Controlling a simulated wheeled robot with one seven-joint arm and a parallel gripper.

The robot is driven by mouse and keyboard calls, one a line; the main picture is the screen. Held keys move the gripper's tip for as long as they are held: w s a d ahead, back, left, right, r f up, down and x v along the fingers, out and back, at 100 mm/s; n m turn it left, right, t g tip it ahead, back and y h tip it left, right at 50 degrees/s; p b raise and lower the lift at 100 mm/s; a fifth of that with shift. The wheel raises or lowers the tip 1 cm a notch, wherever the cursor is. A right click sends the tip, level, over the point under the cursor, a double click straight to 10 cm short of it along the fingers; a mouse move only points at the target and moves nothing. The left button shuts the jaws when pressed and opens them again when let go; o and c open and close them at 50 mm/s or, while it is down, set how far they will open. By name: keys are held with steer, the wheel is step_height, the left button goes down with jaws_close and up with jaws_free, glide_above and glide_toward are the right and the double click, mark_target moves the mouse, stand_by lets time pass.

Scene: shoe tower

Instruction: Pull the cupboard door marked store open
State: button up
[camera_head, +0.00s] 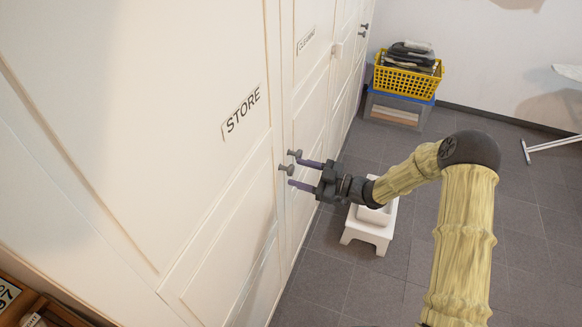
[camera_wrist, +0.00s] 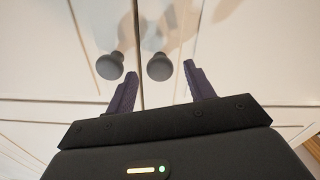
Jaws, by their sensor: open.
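The cupboard door marked STORE (camera_head: 232,112) is a pale panelled door, closed, at the left in the head view. Its dark round knob (camera_head: 286,168) sits near the edge beside the neighbouring door; it appears to be the right-hand knob (camera_wrist: 159,67) in the wrist view. My gripper (camera_head: 295,171) is open, its purple fingers pointing at the doors. In the wrist view the gripper (camera_wrist: 160,68) has the right-hand knob in line between its fingertips, seemingly just ahead of them. I see no contact.
The neighbouring door's similar knob (camera_head: 295,153) is close by, outside the fingers; that door bears another label (camera_head: 306,40). A white step stool (camera_head: 370,232) stands on the floor below my gripper. A yellow basket (camera_head: 408,80) rests on a bin at the back.

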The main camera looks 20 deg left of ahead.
mark_target(293, 171)
steer(key=shift+w+a+p, duration=0.15)
steer(key=shift+a+p, duration=0.15)
steer(key=shift+a, duration=1.45)
steer(key=shift+c, duration=0.3)
jaws_close()
steer(key=shift+w+d, duration=0.1)
steer(key=shift+d, duration=0.05)
